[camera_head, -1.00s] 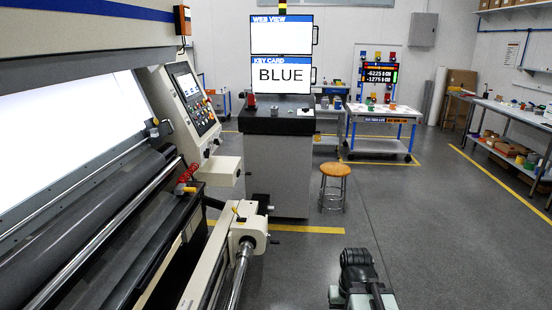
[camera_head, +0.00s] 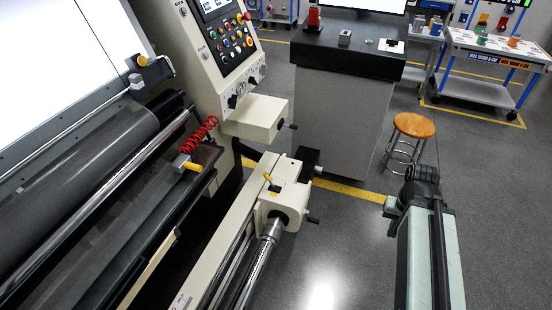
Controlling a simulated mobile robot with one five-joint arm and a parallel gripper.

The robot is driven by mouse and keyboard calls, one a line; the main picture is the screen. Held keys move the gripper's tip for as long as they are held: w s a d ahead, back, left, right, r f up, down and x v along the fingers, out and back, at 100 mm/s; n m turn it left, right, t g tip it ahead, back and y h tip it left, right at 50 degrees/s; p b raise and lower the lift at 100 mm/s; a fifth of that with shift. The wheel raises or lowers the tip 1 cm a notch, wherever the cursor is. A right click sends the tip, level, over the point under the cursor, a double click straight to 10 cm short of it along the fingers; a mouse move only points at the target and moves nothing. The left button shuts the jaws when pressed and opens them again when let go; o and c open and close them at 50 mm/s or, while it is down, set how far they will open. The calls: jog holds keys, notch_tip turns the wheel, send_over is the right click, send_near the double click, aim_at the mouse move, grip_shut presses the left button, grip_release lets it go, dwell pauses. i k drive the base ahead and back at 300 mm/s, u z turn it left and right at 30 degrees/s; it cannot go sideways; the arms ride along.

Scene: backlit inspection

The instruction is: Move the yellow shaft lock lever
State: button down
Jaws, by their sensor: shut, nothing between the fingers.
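The yellow shaft lock lever (camera_head: 267,177) is a small yellow-tipped lever on top of the cream bearing block (camera_head: 285,203). It leans up and to the left. A bright metal shaft (camera_head: 258,262) runs from the block's front toward the bottom of the picture. Part of my arm, pale green with a dark joint at its far end, stands at the lower right, well right of the block and apart from it. No gripper fingers show.
Another yellow handle (camera_head: 192,167) sits on the machine's dark rail by a red coiled cable (camera_head: 200,133). The control panel (camera_head: 226,35) rises behind. A stool (camera_head: 413,126) and a grey cabinet (camera_head: 342,115) stand beyond. Floor between block and arm is clear.

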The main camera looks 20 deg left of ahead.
aim_at(266, 175)
jog(key=u, duration=0.05)
jog(key=i, duration=1.05)
jog(key=u, duration=4.4)
